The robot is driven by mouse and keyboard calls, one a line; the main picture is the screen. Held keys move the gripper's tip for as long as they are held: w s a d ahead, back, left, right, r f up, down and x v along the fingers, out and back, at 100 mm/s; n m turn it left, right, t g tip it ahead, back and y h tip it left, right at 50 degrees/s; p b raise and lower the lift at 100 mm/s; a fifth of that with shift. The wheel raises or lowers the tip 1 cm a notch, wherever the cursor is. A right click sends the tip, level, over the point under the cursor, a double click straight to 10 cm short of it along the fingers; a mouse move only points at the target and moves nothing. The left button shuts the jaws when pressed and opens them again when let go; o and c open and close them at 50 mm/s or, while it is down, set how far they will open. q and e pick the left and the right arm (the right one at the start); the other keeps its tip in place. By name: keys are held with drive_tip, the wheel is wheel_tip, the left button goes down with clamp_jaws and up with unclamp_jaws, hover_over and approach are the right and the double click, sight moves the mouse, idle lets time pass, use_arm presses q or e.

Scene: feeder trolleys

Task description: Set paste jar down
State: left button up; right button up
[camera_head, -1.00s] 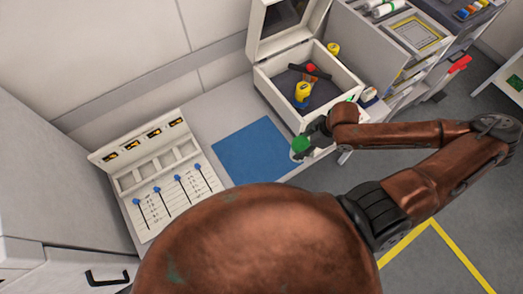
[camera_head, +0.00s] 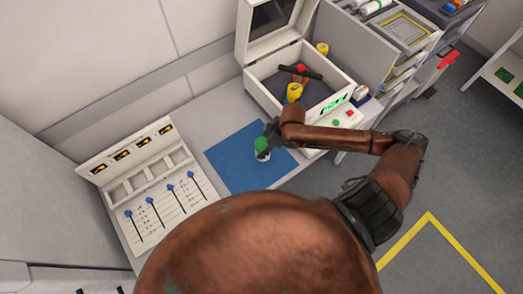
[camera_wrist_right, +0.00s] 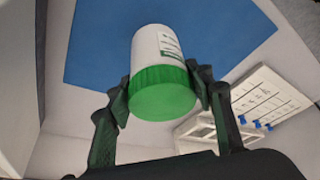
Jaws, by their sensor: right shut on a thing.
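The paste jar (camera_head: 262,151) is white with a green lid. My right gripper (camera_head: 270,133) is shut on it, over the right part of the blue mat (camera_head: 228,171) in the head view. In the right wrist view the jar (camera_wrist_right: 162,75) sits between the two fingers of the right gripper (camera_wrist_right: 165,92), gripped around its green lid end. The blue mat (camera_wrist_right: 95,45) lies behind it. I cannot tell whether the jar's base touches the mat. My left gripper is not in view.
A white open-lidded machine (camera_head: 262,95) holding a yellow jar (camera_head: 294,93) stands behind the arm. A white panel with blue-topped sliders (camera_head: 160,210) is to the left of the mat. The mat's left part is clear.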

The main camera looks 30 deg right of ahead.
drive_tip(key=shift+w+a+f, duration=0.25)
drive_tip(key=shift+f, duration=0.25)
wheel_tip(320, 180, down, 3)
drive_tip(key=shift+r, duration=0.15)
drive_tip(key=o, duration=1.7)
drive_tip(key=p+v, duration=0.1)
drive_tip(key=v, duration=1.1)
drive_tip(key=shift+s, duration=0.1)
